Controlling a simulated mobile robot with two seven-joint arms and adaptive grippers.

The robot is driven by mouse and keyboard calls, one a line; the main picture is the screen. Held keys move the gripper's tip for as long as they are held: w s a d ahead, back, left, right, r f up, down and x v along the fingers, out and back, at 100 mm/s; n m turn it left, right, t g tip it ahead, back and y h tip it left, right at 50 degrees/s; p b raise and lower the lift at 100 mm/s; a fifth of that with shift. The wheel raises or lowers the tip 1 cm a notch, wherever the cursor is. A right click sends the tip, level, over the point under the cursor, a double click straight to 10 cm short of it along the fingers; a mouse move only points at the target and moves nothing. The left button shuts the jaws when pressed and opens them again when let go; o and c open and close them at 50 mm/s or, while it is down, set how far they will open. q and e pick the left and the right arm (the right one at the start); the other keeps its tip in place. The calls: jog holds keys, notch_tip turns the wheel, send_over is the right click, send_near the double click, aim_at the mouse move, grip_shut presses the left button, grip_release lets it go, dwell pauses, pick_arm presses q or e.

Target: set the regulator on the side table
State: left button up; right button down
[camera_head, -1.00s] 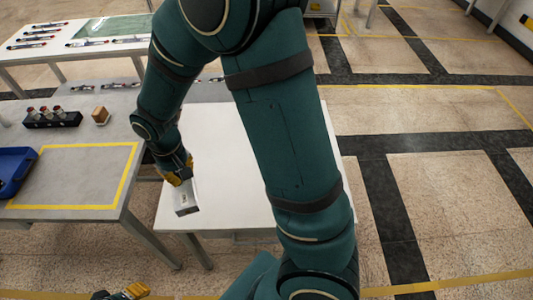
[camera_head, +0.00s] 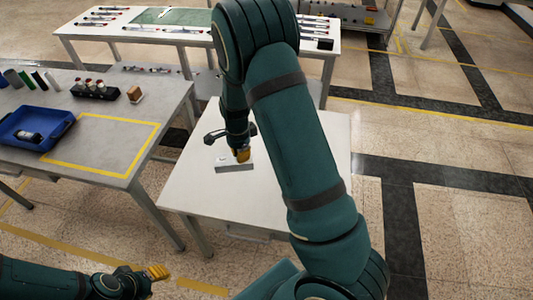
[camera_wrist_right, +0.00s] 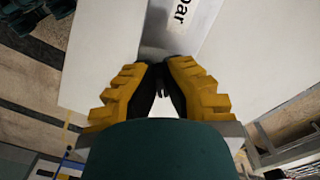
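The regulator (camera_head: 229,167) is a small pale box with a grey face, at the side table (camera_head: 190,195). It looks level, on or just above the white top; I cannot tell whether it touches. My right gripper (camera_head: 243,155) is at it from above. In the right wrist view my right gripper's yellow-backed fingers (camera_wrist_right: 160,78) are close together at the regulator (camera_wrist_right: 180,25), which shows a grey side and "bar" lettering. They appear shut on it, though the gripped part is hidden. My left gripper (camera_head: 159,272) is low at left, away from the tables, its opening unclear.
A grey table (camera_head: 110,175) with a yellow-outlined area stands left, holding a blue bin (camera_head: 62,118), a black rack (camera_head: 95,92) and a brown block (camera_head: 135,93). Another table (camera_head: 85,42) with tools stands behind. The side table's front is clear.

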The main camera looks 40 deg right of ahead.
jog(key=d+m, duration=0.1)
jog(key=w+d+f+m, duration=0.1)
jog(key=m, duration=0.1)
jog(key=shift+d+f, duration=0.2)
jog(key=shift+f, duration=0.05)
jog(key=shift+d+f+m, duration=0.25)
jog(key=shift+m, duration=0.25)
jog(key=shift+d+f, duration=0.1)
jog(key=shift+f, duration=0.2)
notch_tip(320, 180, down, 9)
jog(key=shift+f+b, duration=0.15)
jog(key=shift+b, duration=0.7)
jog(key=shift+f, duration=0.15)
jog(key=c, duration=1.1)
grip_release()
jog(key=shift+c, duration=0.2)
